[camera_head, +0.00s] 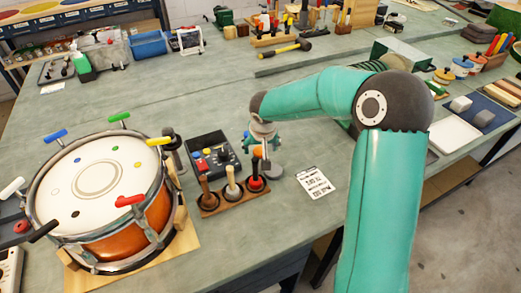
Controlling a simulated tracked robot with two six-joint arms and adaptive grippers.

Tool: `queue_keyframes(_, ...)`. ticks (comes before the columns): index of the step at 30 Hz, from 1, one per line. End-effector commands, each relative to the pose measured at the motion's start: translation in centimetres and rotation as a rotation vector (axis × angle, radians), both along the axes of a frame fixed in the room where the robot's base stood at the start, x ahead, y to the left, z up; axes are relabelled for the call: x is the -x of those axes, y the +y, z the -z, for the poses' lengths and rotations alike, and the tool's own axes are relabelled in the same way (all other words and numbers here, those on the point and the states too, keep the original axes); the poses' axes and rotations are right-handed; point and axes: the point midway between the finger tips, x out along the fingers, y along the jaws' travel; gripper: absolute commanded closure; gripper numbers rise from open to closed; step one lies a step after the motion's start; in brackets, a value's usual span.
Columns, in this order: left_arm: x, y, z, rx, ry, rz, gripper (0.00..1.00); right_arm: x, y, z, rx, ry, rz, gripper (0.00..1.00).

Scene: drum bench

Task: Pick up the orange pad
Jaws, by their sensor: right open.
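A small orange round piece (259,151), which looks like the orange pad, shows on the bench right by my right gripper. The gripper hides part of it, and I cannot tell whether they touch. My right gripper (266,149) is open and points down, just behind the wooden rack; its fingers are small and partly hidden here. My left gripper is not in view.
A wooden rack (232,203) with several handled tools stands in front of the gripper. A dark box with coloured knobs (212,155) is to its left. A drum (98,180) with coloured T-handles fills the left. A printed card (315,183) lies to the right.

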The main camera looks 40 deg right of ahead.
Motion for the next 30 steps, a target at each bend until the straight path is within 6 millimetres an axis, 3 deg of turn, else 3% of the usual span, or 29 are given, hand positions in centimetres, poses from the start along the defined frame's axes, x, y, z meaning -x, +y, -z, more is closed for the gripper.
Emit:
queue_keyframes(5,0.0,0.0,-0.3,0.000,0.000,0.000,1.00,-0.6,-0.5,1.8,-0.001,0.001,0.000,0.26)
queue_keyframes(13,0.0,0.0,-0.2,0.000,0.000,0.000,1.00,-0.7,-0.5,2.0,0.000,-0.002,0.001,0.28)
queue_keyframes(24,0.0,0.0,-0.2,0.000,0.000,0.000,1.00,-0.8,-0.5,2.0,0.000,-0.001,0.000,0.89)
queue_keyframes(30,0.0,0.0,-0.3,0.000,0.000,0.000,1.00,-0.8,-0.4,2.0,0.000,-0.002,0.000,0.91)
